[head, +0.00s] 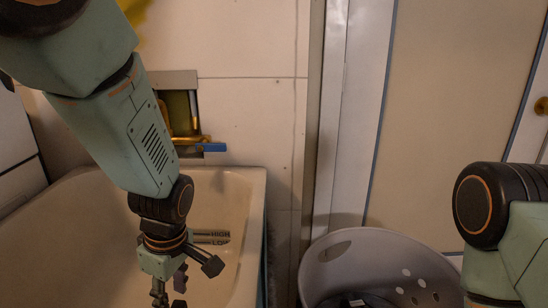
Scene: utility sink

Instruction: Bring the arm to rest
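My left arm reaches down from the upper left over the basin. My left gripper (170,296) hangs over the cream sink basin (255,190), its dark finger links reaching the bottom edge of the head view. I see nothing held in it, but its fingertips are too dark and small to tell how far apart they are. Part of my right arm shows at the lower right. My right gripper is out of view.
A wall recess behind the basin holds brass pipework and a valve with a blue handle (213,147). A grey perforated laundry basket (385,249) stands right of the basin. A pale door (455,90) with a brass knob (541,105) is at the right.

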